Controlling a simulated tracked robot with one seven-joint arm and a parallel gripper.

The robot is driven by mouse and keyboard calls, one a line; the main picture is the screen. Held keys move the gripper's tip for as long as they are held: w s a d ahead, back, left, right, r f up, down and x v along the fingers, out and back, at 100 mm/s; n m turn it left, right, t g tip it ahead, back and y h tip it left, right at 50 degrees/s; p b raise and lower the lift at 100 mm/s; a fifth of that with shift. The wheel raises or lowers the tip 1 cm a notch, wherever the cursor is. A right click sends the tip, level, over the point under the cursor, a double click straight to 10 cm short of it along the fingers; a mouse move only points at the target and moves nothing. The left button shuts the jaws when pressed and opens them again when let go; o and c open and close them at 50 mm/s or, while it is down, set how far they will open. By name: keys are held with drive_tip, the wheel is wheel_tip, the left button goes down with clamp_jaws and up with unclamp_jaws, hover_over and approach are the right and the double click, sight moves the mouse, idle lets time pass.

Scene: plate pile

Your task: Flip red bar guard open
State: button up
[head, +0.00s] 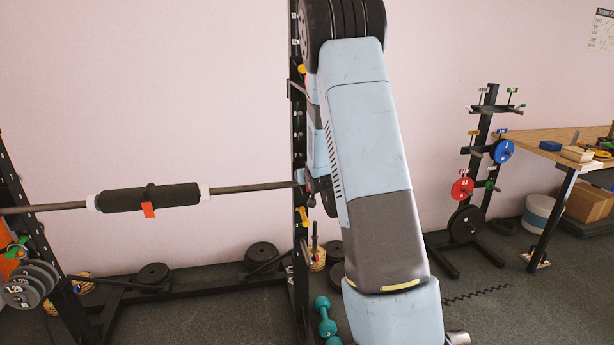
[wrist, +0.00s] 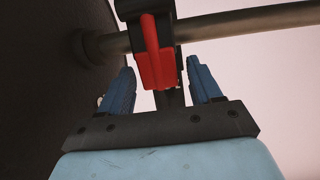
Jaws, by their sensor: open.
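The red bar guard (wrist: 150,45) shows in the wrist view as a red lever on a black clamp (wrist: 129,9) around the steel bar (wrist: 235,22). The red part hangs down below the bar. My gripper (wrist: 160,68) is open, with its two blue fingers apart, one at each side of the guard's lower end. I cannot tell whether either finger touches it. In the head view my arm hides most of the gripper. A small red piece (head: 311,201) shows beside the rack post there, near the bar's right end.
A dark plate (wrist: 50,60) fills the left of the wrist view. In the head view the bar (head: 250,187) carries a black pad (head: 170,198) with an orange-red tab. A black rack post (head: 298,130) stands close to my arm. Teal dumbbells (head: 326,322) lie on the floor.

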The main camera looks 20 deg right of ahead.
drive_tip(key=shift+x, duration=0.9)
drive_tip(key=shift+c, duration=0.4)
clamp_jaws()
drive_tip(key=shift+d, duration=0.2)
drive_tip(key=shift+s+d, duration=0.1)
